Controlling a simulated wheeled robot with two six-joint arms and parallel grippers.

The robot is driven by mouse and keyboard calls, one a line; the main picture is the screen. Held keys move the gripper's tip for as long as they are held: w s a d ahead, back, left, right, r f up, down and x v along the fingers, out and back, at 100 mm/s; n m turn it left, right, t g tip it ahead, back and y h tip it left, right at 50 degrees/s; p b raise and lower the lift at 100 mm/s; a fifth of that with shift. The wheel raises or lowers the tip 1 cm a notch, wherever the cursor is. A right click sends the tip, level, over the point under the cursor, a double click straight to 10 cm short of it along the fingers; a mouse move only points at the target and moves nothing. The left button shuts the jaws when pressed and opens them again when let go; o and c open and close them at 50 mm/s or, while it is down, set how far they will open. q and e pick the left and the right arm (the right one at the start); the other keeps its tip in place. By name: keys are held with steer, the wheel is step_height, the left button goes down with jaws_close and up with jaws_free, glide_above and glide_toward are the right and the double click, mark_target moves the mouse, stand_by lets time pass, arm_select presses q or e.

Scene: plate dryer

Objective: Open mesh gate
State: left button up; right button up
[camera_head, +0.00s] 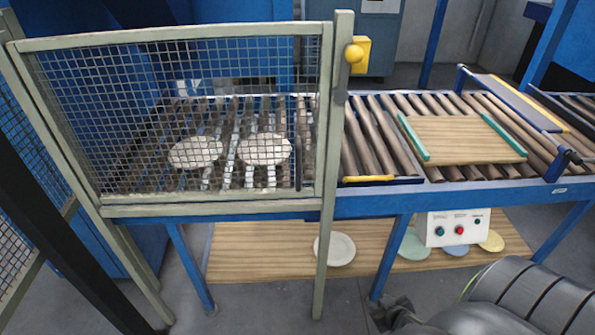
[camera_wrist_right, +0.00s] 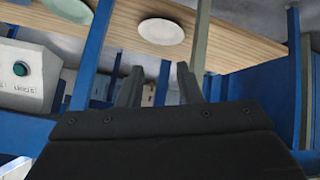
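The mesh gate (camera_head: 180,211) is a pale green-grey frame with wire mesh, standing across the front of the left conveyor section. Its right side meets an upright post (camera_head: 333,200) with no clear gap visible, so it looks closed. My right gripper (camera_head: 393,314) is low at the bottom right in the head view, dark and partly cut off, well away from the gate. In the right wrist view its two fingers (camera_wrist_right: 159,82) are apart with nothing between them. My left gripper does not show.
Two plates (camera_head: 195,152) (camera_head: 263,149) lie on rollers behind the mesh. A wooden board (camera_head: 460,140) lies on the right rollers. A control box (camera_head: 459,228) hangs below the blue conveyor rail (camera_head: 450,200). Several plates rest on a low wooden shelf (camera_head: 260,252).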

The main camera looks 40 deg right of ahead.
steer(key=w+r+t, duration=0.3)
steer(key=w+r, duration=0.3)
steer(key=r, duration=0.4)
steer(key=n+t+y, duration=0.2)
steer(key=t+y, duration=0.3)
steer(key=t, duration=0.2)
glide_toward(300, 172)
steer(key=s, duration=0.7)
steer(key=w, duration=0.9)
steer(key=w+p, duration=0.1)
steer(key=w, duration=0.7)
steer(key=shift+w+a+r, duration=0.1)
steer(key=shift+w+a, duration=0.1)
steer(key=shift+w, duration=0.2)
jaws_close()
